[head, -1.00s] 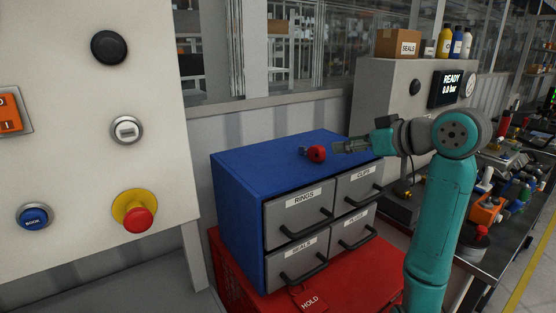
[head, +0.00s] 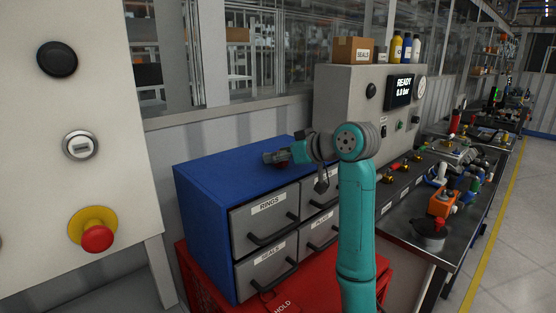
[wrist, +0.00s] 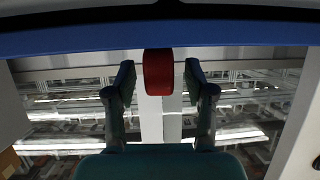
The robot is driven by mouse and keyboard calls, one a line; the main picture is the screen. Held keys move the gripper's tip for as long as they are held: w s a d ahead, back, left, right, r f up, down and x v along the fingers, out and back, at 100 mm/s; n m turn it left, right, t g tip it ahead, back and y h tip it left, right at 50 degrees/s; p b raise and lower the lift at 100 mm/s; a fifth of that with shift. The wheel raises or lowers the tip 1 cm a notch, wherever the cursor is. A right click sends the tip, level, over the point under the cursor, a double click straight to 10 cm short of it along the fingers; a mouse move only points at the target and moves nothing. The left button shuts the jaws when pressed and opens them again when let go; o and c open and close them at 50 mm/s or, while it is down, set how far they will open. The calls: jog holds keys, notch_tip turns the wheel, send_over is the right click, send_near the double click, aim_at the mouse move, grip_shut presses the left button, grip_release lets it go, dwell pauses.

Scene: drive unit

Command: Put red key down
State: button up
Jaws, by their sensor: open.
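The red key (wrist: 158,72) shows in the wrist view as a red rounded body between my two fingertips, with a gap on each side. My gripper (wrist: 159,80) is open around it and not closed on it. In the head view my gripper (head: 274,158) is low over the top of the blue cabinet (head: 215,172), near its back right part. There its dark fingers largely hide the key, and I cannot tell exactly how the key rests on the top.
The cabinet has grey labelled drawers with black handles and stands on a red crate (head: 205,285). A white panel with a red emergency button (head: 97,238) is at the left. A grey READY console (head: 345,100) and a cluttered metal bench (head: 400,215) are at the right.

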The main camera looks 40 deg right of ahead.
jog(key=shift+w+f, duration=0.15)
jog(key=shift+w, duration=0.25)
grip_shut()
notch_tip(320, 180, up, 10)
jog(key=shift+r, duration=0.1)
dwell(0.4)
jog(key=shift+s, duration=0.15)
